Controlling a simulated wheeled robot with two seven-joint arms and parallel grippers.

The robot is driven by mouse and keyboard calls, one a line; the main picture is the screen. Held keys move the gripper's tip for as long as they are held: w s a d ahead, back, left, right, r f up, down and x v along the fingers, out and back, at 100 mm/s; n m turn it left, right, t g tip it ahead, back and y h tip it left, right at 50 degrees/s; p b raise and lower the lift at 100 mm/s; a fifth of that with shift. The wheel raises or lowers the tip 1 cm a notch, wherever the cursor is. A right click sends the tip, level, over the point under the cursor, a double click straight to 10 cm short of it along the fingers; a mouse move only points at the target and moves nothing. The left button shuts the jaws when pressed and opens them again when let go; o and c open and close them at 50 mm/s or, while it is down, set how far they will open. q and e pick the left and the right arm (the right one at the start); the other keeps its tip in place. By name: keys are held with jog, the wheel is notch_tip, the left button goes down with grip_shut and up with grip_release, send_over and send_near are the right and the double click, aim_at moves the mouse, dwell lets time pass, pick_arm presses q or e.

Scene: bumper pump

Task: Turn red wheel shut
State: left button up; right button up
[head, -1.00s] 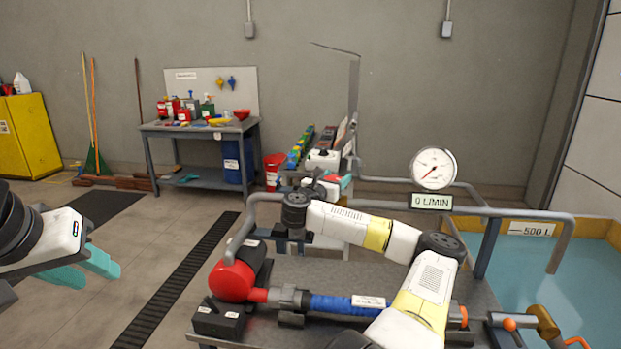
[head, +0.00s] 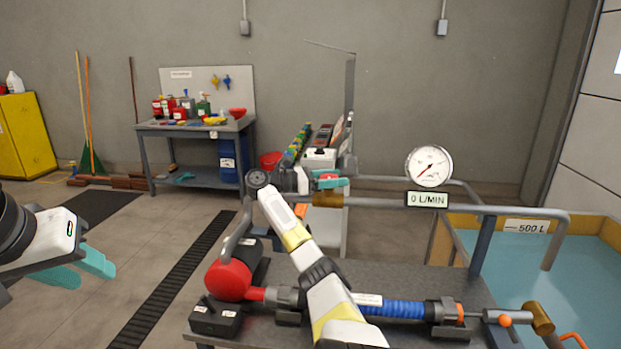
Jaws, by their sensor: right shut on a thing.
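The red wheel (head: 327,176) shows as a small red patch above a brass valve body (head: 328,200) on the grey pipe. My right gripper (head: 334,183) reaches it from the left, its teal fingers shut around the wheel and hiding most of it. The wheel's turn angle cannot be told. My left gripper (head: 82,271) hangs at the far left, its teal fingers apart and empty, far from the wheel. A round gauge (head: 429,166) stands right of the valve, above a display (head: 427,199) that reads 0 L/MIN.
A water tank (head: 520,262) stands at the right. A tool table (head: 203,126) stands at the back. Open floor lies left of the bench.

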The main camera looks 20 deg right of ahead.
jog(key=shift+m+g, duration=0.6)
jog(key=shift+g, duration=0.2)
jog(key=shift+s+r, duration=0.1)
jog(key=o, duration=1.4)
